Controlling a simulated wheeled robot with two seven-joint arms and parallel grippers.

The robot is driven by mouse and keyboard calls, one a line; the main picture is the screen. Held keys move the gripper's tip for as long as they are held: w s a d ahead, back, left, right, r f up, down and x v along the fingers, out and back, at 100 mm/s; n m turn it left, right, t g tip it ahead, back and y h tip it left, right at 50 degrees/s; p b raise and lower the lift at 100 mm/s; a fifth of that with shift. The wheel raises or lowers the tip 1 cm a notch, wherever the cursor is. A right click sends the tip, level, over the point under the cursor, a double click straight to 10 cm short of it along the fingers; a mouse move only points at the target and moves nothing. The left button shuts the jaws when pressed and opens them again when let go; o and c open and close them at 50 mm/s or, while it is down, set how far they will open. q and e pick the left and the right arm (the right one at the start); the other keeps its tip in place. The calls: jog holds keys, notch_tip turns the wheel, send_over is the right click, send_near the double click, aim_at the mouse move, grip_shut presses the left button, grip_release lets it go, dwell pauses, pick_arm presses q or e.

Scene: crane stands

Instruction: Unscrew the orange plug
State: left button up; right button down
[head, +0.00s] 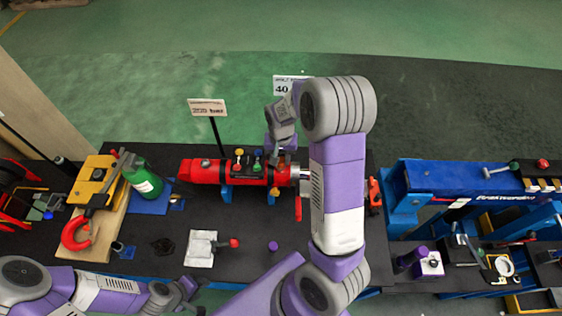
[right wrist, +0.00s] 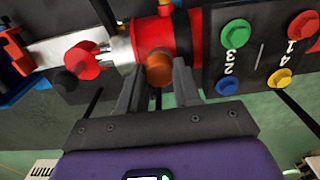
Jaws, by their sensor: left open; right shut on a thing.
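The orange plug (right wrist: 158,69) sits on the side of the red cylinder (right wrist: 165,35), close to its silver rod end. In the right wrist view, my right gripper (right wrist: 158,78) has its two grey fingers on either side of the plug and is shut on it. The red cylinder also shows in the head view, lying on the dark bench (head: 205,172). There my right gripper (head: 272,150) is at the cylinder's far side, partly hidden, and the plug cannot be made out. My left gripper (head: 188,292) is open and empty at the bench's near edge.
A panel with coloured numbered buttons (right wrist: 265,50) is beside the plug. A sign on a post (head: 207,108) stands behind the cylinder. A blue crane (head: 455,178) stands right.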

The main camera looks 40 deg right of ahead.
jog(key=n, duration=0.3)
jog(key=shift+b, duration=0.3)
jog(key=shift+r+n, duration=0.1)
jog(key=shift+n, duration=1)
jog(key=n, duration=0.4)
jog(key=shift+r+p, duration=1.4)
jog(key=shift+r, duration=0.6)
